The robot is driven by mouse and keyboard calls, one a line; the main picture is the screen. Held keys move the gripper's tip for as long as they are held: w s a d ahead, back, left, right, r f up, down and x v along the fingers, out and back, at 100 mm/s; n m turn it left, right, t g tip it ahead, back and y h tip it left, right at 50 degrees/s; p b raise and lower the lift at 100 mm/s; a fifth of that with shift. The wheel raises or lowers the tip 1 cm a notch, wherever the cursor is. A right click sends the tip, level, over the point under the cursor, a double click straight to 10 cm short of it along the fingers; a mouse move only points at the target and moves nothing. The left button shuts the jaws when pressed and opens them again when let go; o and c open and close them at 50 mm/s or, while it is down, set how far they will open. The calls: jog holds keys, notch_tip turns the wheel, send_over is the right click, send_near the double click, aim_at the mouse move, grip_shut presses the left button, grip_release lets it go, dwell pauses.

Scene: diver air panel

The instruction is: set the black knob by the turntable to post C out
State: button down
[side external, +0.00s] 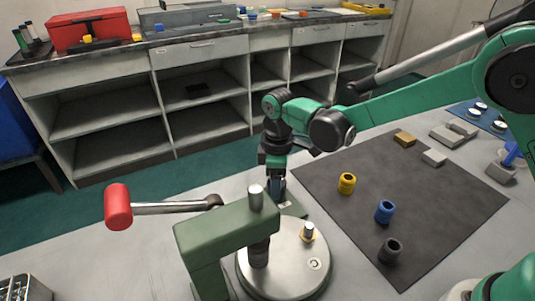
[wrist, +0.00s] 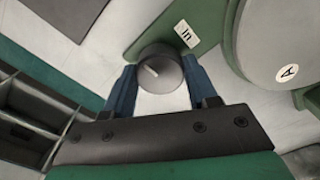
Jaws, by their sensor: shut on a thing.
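The dark grey-black knob (wrist: 160,72) sits on a green plate beside the turntable, with a short white line on its face. My gripper (wrist: 161,88) has its blue fingers on either side of the knob and is shut on it. The pale turntable disc (side external: 285,270) also shows in the wrist view (wrist: 285,35), with an "A" label. In the side view my gripper (side external: 277,188) points down behind the green frame (side external: 225,225), and the knob is hidden.
A red-handled crank (side external: 118,207) sticks out left of the frame. A black mat (side external: 450,215) on the right holds yellow (side external: 347,183), blue (side external: 385,211) and black (side external: 390,250) cylinders and some blocks. Open shelving (side external: 200,100) stands behind.

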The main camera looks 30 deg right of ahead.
jog(key=shift+c, duration=1.3)
grip_release()
jog(key=shift+r, duration=2.85)
